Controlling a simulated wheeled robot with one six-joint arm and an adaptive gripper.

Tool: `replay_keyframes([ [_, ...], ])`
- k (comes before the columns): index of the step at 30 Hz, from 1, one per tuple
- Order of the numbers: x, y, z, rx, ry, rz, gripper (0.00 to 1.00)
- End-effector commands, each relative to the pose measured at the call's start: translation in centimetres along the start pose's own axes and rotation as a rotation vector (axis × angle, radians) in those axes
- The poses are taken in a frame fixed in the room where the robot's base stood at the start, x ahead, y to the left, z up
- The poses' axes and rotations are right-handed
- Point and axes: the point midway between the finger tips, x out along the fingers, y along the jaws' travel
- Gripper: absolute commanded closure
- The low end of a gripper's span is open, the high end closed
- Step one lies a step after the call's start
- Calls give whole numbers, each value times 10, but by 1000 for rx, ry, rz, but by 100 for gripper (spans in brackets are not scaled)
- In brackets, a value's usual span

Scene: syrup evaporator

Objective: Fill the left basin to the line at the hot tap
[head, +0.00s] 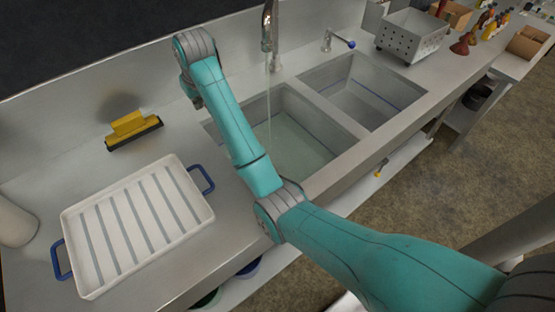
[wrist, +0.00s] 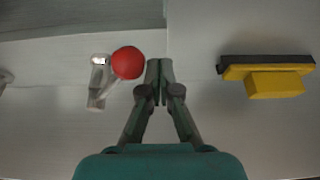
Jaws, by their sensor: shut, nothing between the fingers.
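The left basin (head: 315,117) holds some water, and a thin stream (head: 268,95) falls into it from the tall spout (head: 267,28). I can make out no fill line in this basin; my arm covers its left side. In the wrist view a red ball knob (wrist: 128,62) on a short metal lever (wrist: 98,82) stands just left of my gripper (wrist: 159,72). My gripper's fingers are together and empty, beside the knob; I cannot tell whether they touch it. In the head view the red knob is hidden behind my arm.
The right basin (head: 365,85) has a blue line on its wall. A blue-knobbed tap (head: 336,40) stands behind it. A yellow squeegee (head: 133,128) lies left, also in the wrist view (wrist: 272,80). A white tray (head: 140,225) with blue handles and a perforated metal box (head: 412,38) flank the basins.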

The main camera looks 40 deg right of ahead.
Motion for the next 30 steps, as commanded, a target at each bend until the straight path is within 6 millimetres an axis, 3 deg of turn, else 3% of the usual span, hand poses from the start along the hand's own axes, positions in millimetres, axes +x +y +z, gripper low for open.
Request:
replay_keyframes([
  [11, -1, 2, 2, 0, -1, 0, 100],
  [21, -8, 21, 19, 2, 0, 1, 100],
  [30, -9, 23, 21, 0, -1, 0, 100],
])
